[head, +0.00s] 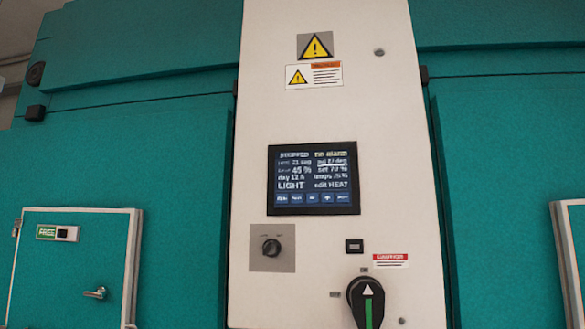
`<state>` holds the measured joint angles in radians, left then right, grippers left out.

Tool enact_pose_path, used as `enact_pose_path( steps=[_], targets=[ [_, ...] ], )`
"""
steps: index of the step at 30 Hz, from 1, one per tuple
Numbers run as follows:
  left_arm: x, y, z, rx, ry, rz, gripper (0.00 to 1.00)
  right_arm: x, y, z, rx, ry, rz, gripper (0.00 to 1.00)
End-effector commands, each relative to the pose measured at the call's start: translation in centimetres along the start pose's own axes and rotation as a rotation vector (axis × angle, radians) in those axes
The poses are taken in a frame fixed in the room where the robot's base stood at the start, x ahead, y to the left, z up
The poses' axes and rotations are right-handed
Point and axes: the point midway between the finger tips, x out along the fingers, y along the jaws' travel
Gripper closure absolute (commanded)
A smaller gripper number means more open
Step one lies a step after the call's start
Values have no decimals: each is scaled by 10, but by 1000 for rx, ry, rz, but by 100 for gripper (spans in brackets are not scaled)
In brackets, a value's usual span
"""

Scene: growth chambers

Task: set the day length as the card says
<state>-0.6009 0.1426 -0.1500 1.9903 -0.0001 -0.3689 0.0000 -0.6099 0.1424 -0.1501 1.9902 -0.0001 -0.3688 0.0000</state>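A dark touch screen (313,178) is set in the white control panel (330,115) at the middle of the head view. Its small text reads roughly "stopped", "no alarm", "45 %", "day 12 h", "LIGHT" and "edit HEAT"; several values are blurred. A row of blue buttons (312,198) runs along its bottom, with what look like minus and plus signs among them. No card with a day length shows in this view. Neither of my grippers is in view.
Below the screen are a small black knob (271,247) on a grey plate, a small black module (354,246) and a large rotary switch (367,302) with a green stripe. Warning labels (314,75) sit above. Teal chamber walls (130,150) flank the panel, with a small handled door (70,268) at left.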

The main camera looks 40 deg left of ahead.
Motion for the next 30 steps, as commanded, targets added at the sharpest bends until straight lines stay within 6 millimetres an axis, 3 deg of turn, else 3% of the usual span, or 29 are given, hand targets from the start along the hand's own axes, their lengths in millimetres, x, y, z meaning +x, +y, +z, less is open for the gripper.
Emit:
enact_pose_path(
  steps=[14,30],
  targets=[
    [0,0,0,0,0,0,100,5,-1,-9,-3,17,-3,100],
    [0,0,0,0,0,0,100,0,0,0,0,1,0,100]
  ],
)
